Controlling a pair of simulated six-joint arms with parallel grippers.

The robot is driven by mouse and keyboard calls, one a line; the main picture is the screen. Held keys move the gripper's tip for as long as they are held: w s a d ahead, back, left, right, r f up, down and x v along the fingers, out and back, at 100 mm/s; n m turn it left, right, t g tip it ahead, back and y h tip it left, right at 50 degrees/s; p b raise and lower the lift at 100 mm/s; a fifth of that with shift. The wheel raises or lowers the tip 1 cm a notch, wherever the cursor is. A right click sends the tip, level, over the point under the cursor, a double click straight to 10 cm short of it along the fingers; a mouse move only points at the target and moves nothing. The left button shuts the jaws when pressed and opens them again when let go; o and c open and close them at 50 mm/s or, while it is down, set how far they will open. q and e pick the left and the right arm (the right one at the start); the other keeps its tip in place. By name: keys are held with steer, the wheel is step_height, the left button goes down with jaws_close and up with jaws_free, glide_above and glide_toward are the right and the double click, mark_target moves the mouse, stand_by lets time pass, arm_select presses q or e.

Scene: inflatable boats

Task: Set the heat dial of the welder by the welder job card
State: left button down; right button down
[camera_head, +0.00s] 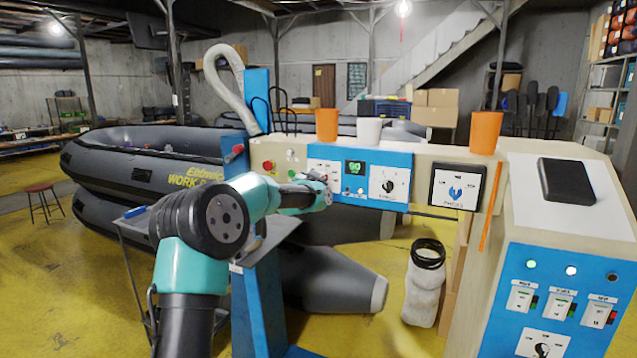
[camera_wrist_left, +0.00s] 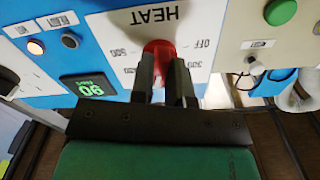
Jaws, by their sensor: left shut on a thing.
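The welder's blue and white front panel (camera_head: 408,161) stands in the middle of the head view. The red heat dial (camera_wrist_left: 160,47) shows in the wrist view under the upside-down word HEAT, with OFF and number marks around it. My left gripper (camera_wrist_left: 165,75) is shut on this dial, its two dark fingers covering part of it, so I cannot tell its exact setting. In the head view my left gripper (camera_head: 322,186) reaches the panel and hides the dial. My right gripper is not in view. I cannot make out a welder job card.
A green-lit display (camera_head: 355,168) and a second dial (camera_head: 388,186) sit right of my gripper. Orange cups (camera_head: 327,125) and a white cup (camera_head: 368,131) stand on top. A control cabinet (camera_head: 560,250) is at right, a grey boat (camera_head: 140,155) behind.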

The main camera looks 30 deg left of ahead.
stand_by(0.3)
arm_select(q)
steer(key=c, duration=1.1)
jaws_free()
steer(key=shift+s, duration=0.15)
steer(key=s+d, duration=0.2)
steer(key=s, duration=1.5)
